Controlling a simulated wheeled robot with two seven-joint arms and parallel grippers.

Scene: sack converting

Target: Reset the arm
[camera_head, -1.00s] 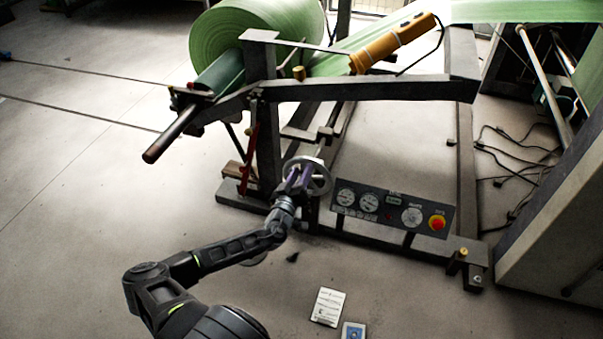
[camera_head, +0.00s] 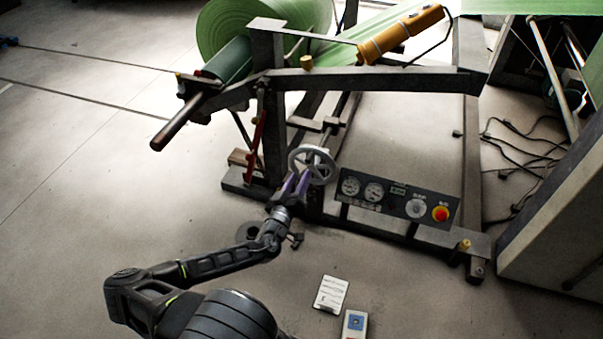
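My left arm comes in from the lower left. Its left gripper (camera_head: 296,182) has two purple-edged fingers that show apart, with nothing seen between them. The fingertips are at the lower left of a grey handwheel (camera_head: 329,168) on the machine frame and overlap its rim in the picture. Whether they touch the wheel I cannot tell. My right gripper is not in view.
A green roll (camera_head: 222,22) sits on the dark unwinder frame (camera_head: 380,82). A control panel (camera_head: 385,196) with dials and a red button stands right of the handwheel. Two small cards (camera_head: 330,294) (camera_head: 354,325) lie on the floor. Open floor is at left.

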